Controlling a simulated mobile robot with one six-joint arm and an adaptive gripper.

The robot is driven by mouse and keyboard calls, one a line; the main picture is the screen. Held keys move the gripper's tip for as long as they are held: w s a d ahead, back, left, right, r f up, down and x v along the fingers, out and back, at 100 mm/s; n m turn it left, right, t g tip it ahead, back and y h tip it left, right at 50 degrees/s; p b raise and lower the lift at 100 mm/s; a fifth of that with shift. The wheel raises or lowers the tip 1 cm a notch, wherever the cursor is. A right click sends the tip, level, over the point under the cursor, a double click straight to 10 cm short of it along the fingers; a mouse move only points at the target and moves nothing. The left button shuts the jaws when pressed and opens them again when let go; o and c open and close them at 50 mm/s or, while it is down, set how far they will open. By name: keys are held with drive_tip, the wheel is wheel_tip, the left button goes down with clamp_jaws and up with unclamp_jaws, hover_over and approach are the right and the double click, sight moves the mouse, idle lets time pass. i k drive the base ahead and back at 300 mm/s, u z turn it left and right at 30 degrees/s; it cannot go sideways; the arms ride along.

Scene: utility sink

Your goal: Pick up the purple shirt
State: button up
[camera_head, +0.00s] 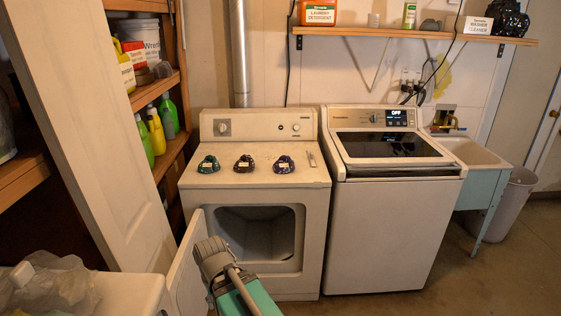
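Three small dark bundles, each with a pale label, lie in a row on top of the left machine, a white dryer (235,182). The right bundle (284,164) looks dark purple-blue and best matches the purple shirt. The left bundle (209,164) is dark teal-green. The middle bundle (244,163) is dark with mixed colours. The labels are too small to read. Part of my arm, teal with a grey joint, rises at the bottom centre, in front of the dryer and below the bundles. My gripper's fingers do not show.
The dryer's front door (186,270) hangs open to the left. A washer (385,215) stands close on the right, then a sink (470,152) and a bin (512,203). A wall shelf (420,36) hangs above. Open floor (500,265) lies at the lower right.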

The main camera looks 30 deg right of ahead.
sight(285, 164)
drive_tip(key=z, duration=0.45)
drive_tip(key=i, duration=0.85)
drive_tip(key=z, duration=0.5)
drive_tip(key=k, duration=0.95)
drive_tip(key=z, duration=0.1)
drive_tip(key=i, duration=0.6)
drive_tip(key=z, duration=0.05)
